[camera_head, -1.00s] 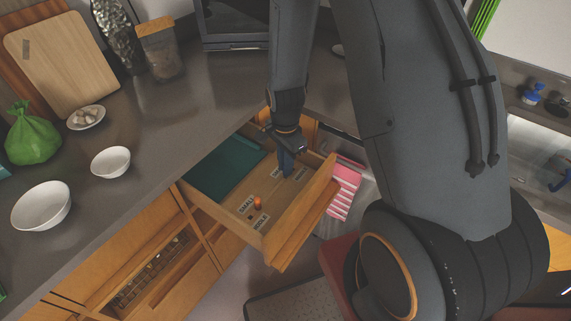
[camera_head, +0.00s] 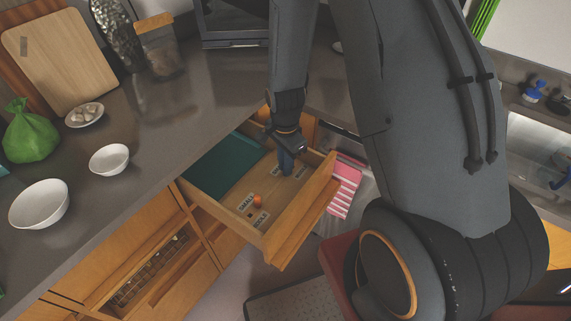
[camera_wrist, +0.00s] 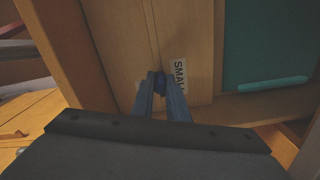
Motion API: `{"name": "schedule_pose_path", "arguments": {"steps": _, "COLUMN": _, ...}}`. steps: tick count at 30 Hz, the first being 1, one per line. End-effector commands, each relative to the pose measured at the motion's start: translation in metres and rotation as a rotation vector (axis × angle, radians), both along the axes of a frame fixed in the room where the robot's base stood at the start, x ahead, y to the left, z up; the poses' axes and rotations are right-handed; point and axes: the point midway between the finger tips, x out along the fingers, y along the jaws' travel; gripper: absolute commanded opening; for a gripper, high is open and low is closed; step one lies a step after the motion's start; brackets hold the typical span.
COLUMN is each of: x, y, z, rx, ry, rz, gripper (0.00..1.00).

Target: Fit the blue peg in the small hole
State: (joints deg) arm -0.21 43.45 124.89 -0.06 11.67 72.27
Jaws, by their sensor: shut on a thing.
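My gripper (camera_head: 286,170) points down into the open drawer (camera_head: 223,206), near its far right end. In the wrist view, its two blue-grey fingers (camera_wrist: 161,88) are shut on the dark blue peg (camera_wrist: 160,80), of which only a small part shows between the tips. A white label reading "SMAL…" (camera_wrist: 180,74) lies just right of the fingertips in that view. The fingers hide the peg's lower end and any hole under it, so I cannot tell whether it is in a hole. In the head view the peg cannot be told apart from the fingers.
A small orange piece (camera_head: 258,201) stands in the drawer beside more labels. A teal panel (camera_head: 220,166) fills the drawer's left part. The drawer walls are close around my gripper. White bowls (camera_head: 109,159) and a green bag (camera_head: 30,132) stand on the counter.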

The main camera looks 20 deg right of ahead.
Motion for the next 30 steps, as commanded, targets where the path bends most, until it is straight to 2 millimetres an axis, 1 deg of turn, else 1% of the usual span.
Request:
{"name": "schedule_pose_path", "arguments": {"steps": 11, "x": 0.000, "y": 0.000, "z": -0.003, "rx": 0.000, "ry": 0.000, "rz": 0.000, "gripper": 0.00}}
{"name": "schedule_pose_path", "arguments": {"steps": 12, "x": 0.000, "y": 0.000, "z": -0.003, "rx": 0.000, "ry": 0.000, "rz": 0.000, "gripper": 0.19}}
{"name": "schedule_pose_path", "arguments": {"steps": 14, "x": 0.000, "y": 0.000, "z": -0.003, "rx": 0.000, "ry": 0.000, "rz": 0.000, "gripper": 0.29}}
{"name": "schedule_pose_path", "arguments": {"steps": 15, "x": 0.000, "y": 0.000, "z": -0.003, "rx": 0.000, "ry": 0.000, "rz": 0.000, "gripper": 0.36}}
{"name": "schedule_pose_path", "arguments": {"steps": 25, "x": 0.000, "y": 0.000, "z": -0.002, "rx": 0.000, "ry": -0.001, "rz": 0.000, "gripper": 0.36}}
{"name": "schedule_pose_path", "arguments": {"steps": 30, "x": 0.001, "y": 0.000, "z": 0.010, "rx": 0.000, "ry": -0.003, "rz": 0.000, "gripper": 0.36}}
